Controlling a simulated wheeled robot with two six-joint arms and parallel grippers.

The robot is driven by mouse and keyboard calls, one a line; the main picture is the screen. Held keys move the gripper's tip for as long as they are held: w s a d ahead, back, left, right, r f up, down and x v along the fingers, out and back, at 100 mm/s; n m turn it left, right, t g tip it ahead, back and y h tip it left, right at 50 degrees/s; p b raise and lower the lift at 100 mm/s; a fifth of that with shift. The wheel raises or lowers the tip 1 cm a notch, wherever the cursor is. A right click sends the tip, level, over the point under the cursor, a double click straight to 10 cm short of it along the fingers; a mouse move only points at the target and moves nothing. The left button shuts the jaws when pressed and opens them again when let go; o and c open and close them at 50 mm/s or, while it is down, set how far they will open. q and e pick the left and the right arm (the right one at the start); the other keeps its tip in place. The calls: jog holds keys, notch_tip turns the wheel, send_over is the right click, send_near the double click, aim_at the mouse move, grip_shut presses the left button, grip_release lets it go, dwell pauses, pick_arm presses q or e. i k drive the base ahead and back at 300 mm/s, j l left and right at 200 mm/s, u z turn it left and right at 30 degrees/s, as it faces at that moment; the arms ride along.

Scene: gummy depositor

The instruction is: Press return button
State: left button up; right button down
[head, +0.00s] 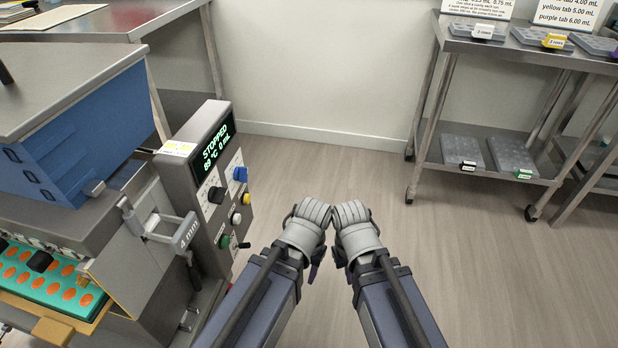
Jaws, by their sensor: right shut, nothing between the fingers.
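The control panel (205,165) of the depositor (75,130) stands at the left. Its display (217,146) reads STOPPED, 89 °C, 0 mL. Below it are a blue control (240,174), a black knob (216,194), a yellow button (249,198), a white button (236,218), a green button (224,241) and a small black control (244,245). The labels are too small to read, so I cannot tell which is return. My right gripper (341,259) is shut and empty, right of the panel and apart from it. My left gripper (316,265) is beside it, mostly hidden behind its wrist.
A green mould tray (50,290) with orange-filled cavities sits in the depositor at the lower left. A lever marked 4 mm (186,233) sticks out left of the panel. A metal rack (510,55) with grey moulds stands at the right. The floor (480,270) between is clear.

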aim_at(246, 200)
jog(key=i+l+z, duration=0.1)
jog(key=i+z, duration=0.6)
jog(key=i+l+u, duration=0.25)
jog(key=i+u, duration=0.25)
jog(key=i+l+u, duration=0.1)
jog(key=u, duration=0.3)
jog(key=i+l+u, duration=0.1)
jog(key=u, duration=0.35)
jog(key=l+u, duration=0.15)
jog(key=u, duration=0.25)
jog(key=i+l+u, duration=0.1)
jog(key=u, duration=0.3)
jog(key=l+u, duration=0.65)
jog(key=u, duration=0.2)
jog(key=l+u, duration=0.25)
jog(key=u, duration=0.15)
jog(key=k+j, duration=0.25)
jog(key=l, duration=0.35)
jog(key=i+u, duration=0.05)
